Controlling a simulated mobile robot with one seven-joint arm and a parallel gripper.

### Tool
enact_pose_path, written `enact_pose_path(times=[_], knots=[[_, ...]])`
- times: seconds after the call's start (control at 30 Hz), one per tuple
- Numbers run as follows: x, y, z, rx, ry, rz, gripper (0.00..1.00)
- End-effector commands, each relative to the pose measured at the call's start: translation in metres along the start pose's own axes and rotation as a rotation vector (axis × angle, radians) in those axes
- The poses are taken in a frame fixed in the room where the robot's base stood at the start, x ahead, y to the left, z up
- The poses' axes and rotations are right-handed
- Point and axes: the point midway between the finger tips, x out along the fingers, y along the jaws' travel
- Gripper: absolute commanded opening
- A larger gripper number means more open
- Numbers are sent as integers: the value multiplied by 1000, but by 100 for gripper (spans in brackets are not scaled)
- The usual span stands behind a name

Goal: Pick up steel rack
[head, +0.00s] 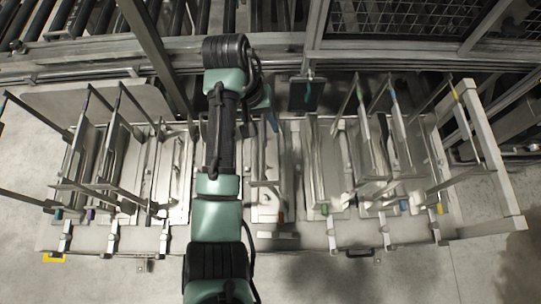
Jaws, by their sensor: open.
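Several steel racks made of thin upright plates and bars stand in a row on a long pale metal bench (285,240). One rack group (100,165) is left of my arm, with teal and purple tags at its front ends. Another rack group (375,150) is on the right, with green, blue and yellow tags. A lower steel piece (268,205) with a red-orange tag lies just right of my arm. I cannot tell which rack the task means. My gripper (273,122) is open, small and partly hidden by the wrist, near the bench's back middle. No held object shows.
A metal rail and slanted post (155,50) run behind the bench, with rollers at upper left and mesh panels (410,22) at upper right. A pale frame (490,160) closes the right end. A dark panel (306,94) hangs right of my wrist. Concrete floor lies in front.

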Motion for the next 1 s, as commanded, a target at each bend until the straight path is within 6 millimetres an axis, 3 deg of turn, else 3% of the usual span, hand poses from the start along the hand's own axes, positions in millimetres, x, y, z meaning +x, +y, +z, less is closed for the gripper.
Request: enact_pose_path(times=[0.5,0.77,1.0], knots=[[4,-1,0,1,-1,0,46],[4,-1,0,0,-1,0,1],[4,-1,0,0,-1,-1,0]])
